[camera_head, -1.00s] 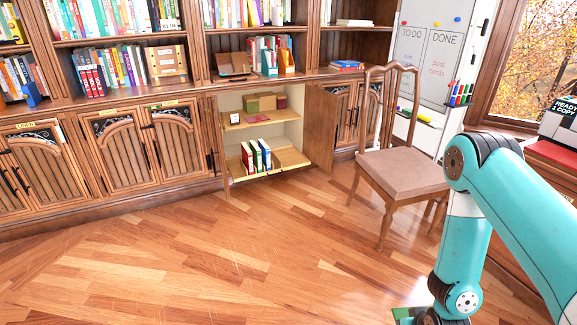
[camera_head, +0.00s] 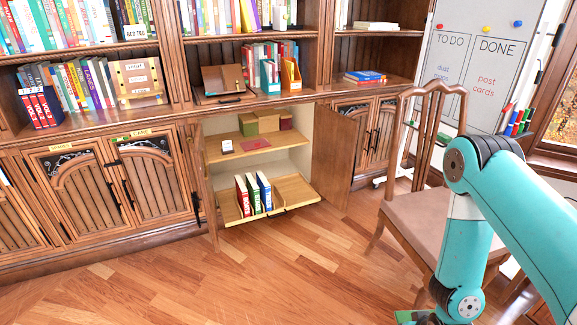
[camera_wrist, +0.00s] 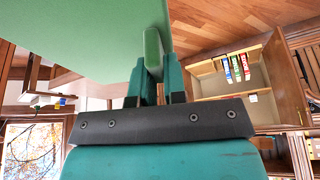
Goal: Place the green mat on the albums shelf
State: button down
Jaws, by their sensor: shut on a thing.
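The green mat (camera_wrist: 75,35) fills the upper left of the wrist view. My gripper (camera_wrist: 157,72) is shut on its edge. In the head view only a small green strip of the mat (camera_head: 404,316) shows at the bottom edge, beside my arm. An open cabinet (camera_head: 262,160) has an upper shelf (camera_head: 240,152) and a lower, pulled-out shelf (camera_head: 291,190). Red, green and blue albums (camera_head: 253,194) stand upright on the lower one. The albums also show upside down in the wrist view (camera_wrist: 237,67). The mat is apart from the cabinet.
The cabinet's right door (camera_head: 335,155) stands open. A wooden chair (camera_head: 425,210) stands to the right, near the whiteboard (camera_head: 478,80). The floor (camera_head: 240,270) before the cabinet is clear.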

aim_at(287, 139)
jog(key=i, duration=2.15)
jog(key=u, duration=0.7)
jog(key=i, duration=1)
jog(key=u, duration=0.05)
